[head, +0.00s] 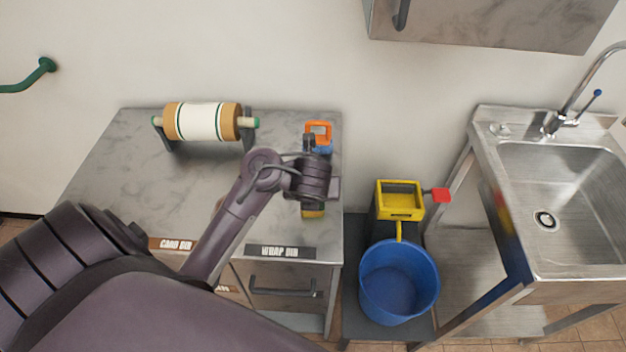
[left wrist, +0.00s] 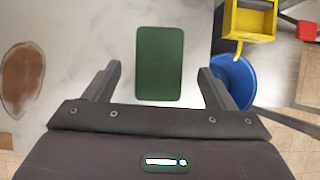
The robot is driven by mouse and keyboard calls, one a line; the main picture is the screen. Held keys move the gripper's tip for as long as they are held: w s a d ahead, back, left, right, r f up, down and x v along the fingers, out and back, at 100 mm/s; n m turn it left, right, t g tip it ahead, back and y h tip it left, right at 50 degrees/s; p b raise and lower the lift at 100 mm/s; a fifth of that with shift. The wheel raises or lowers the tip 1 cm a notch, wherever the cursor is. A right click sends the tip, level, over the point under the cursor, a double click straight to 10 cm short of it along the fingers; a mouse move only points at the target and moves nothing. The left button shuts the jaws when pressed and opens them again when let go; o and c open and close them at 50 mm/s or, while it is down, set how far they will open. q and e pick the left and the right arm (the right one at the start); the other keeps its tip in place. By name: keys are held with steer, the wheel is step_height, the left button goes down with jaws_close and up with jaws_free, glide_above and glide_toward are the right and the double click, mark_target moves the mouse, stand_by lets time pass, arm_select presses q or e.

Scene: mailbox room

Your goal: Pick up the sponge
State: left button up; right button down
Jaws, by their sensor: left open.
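The sponge (left wrist: 160,62) shows in the left wrist view as a dark green rectangle on the grey marbled counter. In the head view only a small yellow edge (head: 313,213), likely the same sponge, shows below my left gripper (head: 314,196). The left wrist view shows my left gripper (left wrist: 158,80) open, one finger on either side of the sponge with gaps between. It appears to be above the sponge; the exact height is hard to tell. My right gripper is not in view.
The counter (head: 105,170) holds a paper roll (head: 201,121) on a stand and an orange tool (head: 319,129) behind my gripper. A blue bucket (head: 398,283) with a yellow wringer (head: 399,198) stands right of the counter. A steel sink (head: 560,190) is farther right.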

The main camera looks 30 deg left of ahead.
arm_select(q)
steer(key=b+x, duration=0.1)
steer(key=x, duration=0.2)
steer(key=shift+a+f+b, duration=0.2)
steer(key=shift+f+b, duration=0.1)
steer(key=shift+b, duration=0.05)
steer(key=shift+w+a+f, duration=0.1)
steer(key=shift+w+f, duration=0.1)
steer(key=shift+r, duration=0.15)
steer(key=c, duration=1)
steer(key=shift+c, duration=0.3)
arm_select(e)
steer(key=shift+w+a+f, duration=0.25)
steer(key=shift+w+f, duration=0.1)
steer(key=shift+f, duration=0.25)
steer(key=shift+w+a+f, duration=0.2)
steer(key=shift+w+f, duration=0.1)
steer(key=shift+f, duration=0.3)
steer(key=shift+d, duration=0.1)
